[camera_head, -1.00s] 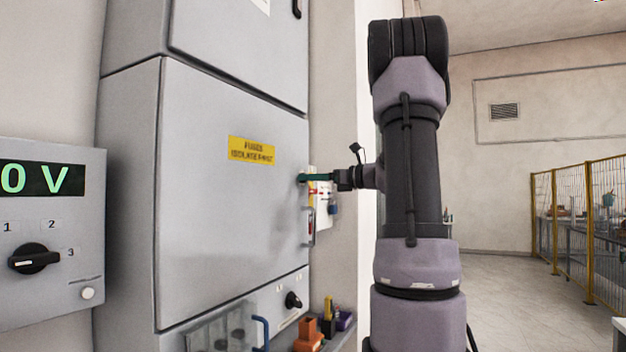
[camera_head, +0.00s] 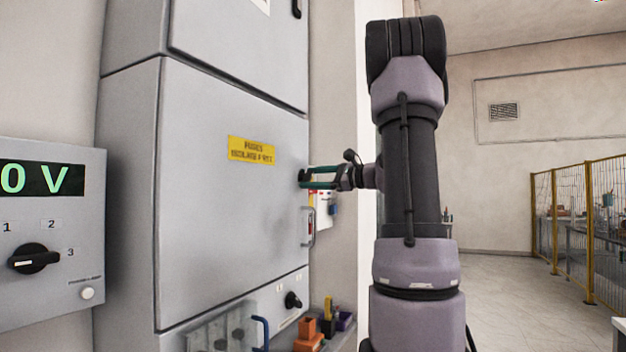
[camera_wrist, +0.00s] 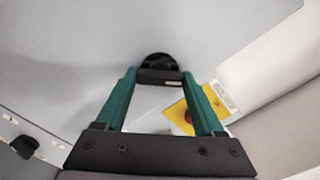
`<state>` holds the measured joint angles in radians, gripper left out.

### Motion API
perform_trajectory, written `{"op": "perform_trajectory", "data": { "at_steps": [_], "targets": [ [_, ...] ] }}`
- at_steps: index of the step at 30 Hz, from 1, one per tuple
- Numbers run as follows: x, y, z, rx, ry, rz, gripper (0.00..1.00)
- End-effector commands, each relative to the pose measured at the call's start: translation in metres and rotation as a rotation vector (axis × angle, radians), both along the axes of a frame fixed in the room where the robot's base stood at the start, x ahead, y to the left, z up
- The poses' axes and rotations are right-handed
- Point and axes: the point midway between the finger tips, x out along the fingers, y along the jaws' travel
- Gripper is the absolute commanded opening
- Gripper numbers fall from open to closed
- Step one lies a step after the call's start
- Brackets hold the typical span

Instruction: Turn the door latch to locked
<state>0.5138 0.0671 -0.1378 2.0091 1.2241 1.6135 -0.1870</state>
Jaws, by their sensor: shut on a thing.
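The grey cabinet door (camera_head: 225,215) is shut, with a yellow label on it. Its black latch (camera_wrist: 160,76) sits at the door's right edge, and a small dark part of it shows in the body camera view (camera_head: 302,176). My gripper (camera_head: 305,177) reaches it from the right with its two green fingers, one above the other. In the wrist view my gripper (camera_wrist: 160,80) has a fingertip at each end of the black latch bar, gripping it. The bar spans from finger to finger; its round base is partly hidden behind it.
A door handle (camera_head: 308,227) is below the latch. A panel with a black knob (camera_head: 35,258) and a 0 V display is at left. Orange and other bins (camera_head: 309,335) stand low beside the cabinet. A yellow fence (camera_head: 570,225) stands far right, with open floor before it.

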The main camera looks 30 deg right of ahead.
Motion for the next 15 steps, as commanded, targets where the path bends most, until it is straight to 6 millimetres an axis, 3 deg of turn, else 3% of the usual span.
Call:
{"op": "perform_trajectory", "data": {
  "at_steps": [15],
  "targets": [
    [0.0,-0.0001,-0.0001,-0.379,-0.296,0.0,0.14]
  ]
}}
